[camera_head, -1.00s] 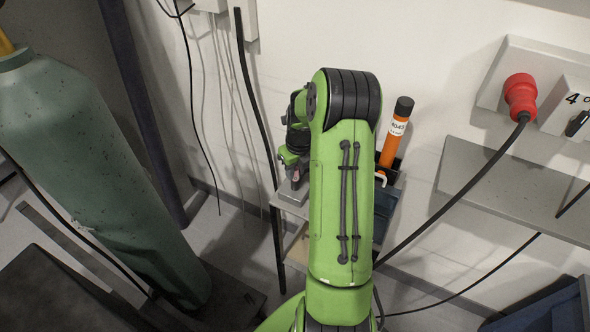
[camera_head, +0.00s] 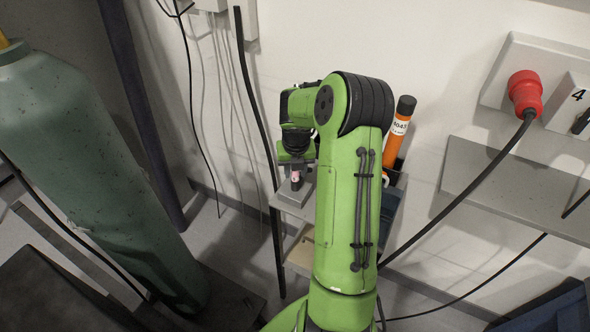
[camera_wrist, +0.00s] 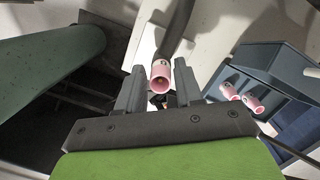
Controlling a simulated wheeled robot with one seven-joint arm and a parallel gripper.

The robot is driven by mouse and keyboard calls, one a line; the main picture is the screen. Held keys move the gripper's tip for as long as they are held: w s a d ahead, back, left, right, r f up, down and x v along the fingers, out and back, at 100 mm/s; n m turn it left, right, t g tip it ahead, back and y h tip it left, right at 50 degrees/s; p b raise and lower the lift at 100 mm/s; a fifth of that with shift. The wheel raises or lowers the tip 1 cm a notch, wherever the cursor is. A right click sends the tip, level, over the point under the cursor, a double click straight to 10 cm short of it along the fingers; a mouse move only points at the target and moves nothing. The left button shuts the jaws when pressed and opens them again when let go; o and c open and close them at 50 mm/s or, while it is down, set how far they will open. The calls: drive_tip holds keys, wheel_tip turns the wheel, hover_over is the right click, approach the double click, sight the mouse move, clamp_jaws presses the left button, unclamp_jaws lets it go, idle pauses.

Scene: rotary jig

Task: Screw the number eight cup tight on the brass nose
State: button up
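A pink cup (camera_wrist: 160,78) shows in the wrist view with its round mouth toward the camera. It lies centred between the two dark fingers of my gripper (camera_wrist: 161,64); I cannot tell whether they touch it. No number is readable on the cup between the fingers.
Two more pink cups (camera_wrist: 229,91) (camera_wrist: 253,104) lie in a blue bin (camera_wrist: 282,62) at right. An orange tube (camera_head: 396,140) stands behind my arm. A green gas cylinder (camera_head: 85,165) stands at left. A black cable (camera_head: 257,120) hangs left of the shelf; a grey ledge (camera_head: 520,190) is at right.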

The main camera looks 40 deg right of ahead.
drive_tip(key=o, duration=0.3)
drive_tip(key=shift+o, duration=0.2)
drive_tip(key=shift+r, duration=0.1)
wheel_tip(320, 180, up, 15)
drive_tip(key=s+a, duration=0.1)
drive_tip(key=s, duration=0.1)
drive_tip(key=shift+a+r+p, duration=0.2)
drive_tip(key=shift+a+p, duration=0.05)
drive_tip(key=shift+p, duration=0.2)
